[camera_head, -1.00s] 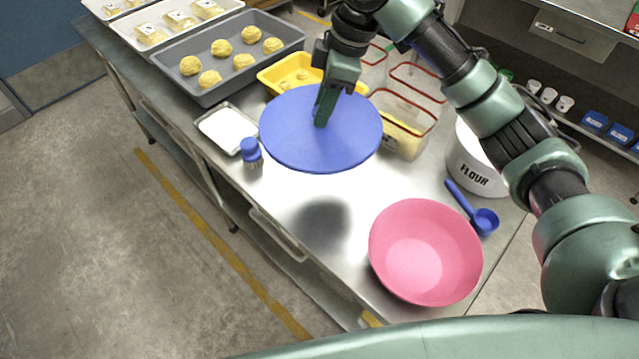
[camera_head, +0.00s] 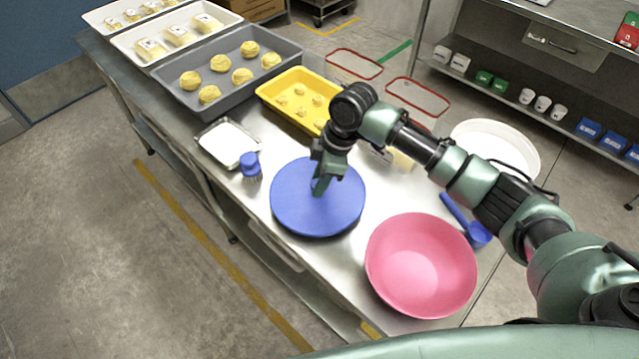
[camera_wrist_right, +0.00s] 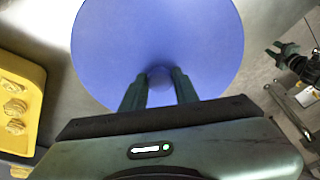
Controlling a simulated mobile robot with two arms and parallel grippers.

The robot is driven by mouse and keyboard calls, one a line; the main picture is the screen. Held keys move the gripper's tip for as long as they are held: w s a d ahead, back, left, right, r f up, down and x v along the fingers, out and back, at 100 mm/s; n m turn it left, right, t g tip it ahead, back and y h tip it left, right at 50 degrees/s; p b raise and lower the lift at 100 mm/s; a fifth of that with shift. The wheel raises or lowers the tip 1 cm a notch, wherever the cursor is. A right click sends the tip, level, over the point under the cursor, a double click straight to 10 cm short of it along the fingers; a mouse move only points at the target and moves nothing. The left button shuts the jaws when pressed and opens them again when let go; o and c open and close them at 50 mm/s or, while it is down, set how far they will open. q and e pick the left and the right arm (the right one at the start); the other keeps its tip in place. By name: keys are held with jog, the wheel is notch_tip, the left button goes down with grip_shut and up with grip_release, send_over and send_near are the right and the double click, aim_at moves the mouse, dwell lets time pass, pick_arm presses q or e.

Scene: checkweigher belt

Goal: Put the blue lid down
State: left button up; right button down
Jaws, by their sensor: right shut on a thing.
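The blue lid (camera_head: 300,212) is a round flat disc over the steel table, between the small white tray and the pink bowl. It lies flat on the table or just above it; I cannot tell if it touches. My right gripper (camera_head: 319,188) is above the lid's middle and shut on its knob, which the fingers mostly hide. In the right wrist view the lid (camera_wrist_right: 150,40) fills the upper middle, with the gripper fingers (camera_wrist_right: 160,88) on either side of the knob. In the right wrist view my left gripper (camera_wrist_right: 285,52) shows at the right edge, apart from the lid.
A pink bowl (camera_head: 420,265) stands right of the lid, with a blue scoop (camera_head: 470,222) behind it. A blue-handled brush (camera_head: 250,165) and small white tray (camera_head: 228,143) lie to the left. A yellow tray (camera_head: 303,97) with dough is behind. Bare steel (camera_head: 340,265) shows in front.

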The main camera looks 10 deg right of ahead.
aim_at(333, 191)
jog(key=shift+f, duration=1.1)
jog(key=c, duration=1.1)
grip_release()
jog(key=shift+f, duration=0.1)
jog(key=b+v, duration=0.1)
jog(key=v, duration=1.1)
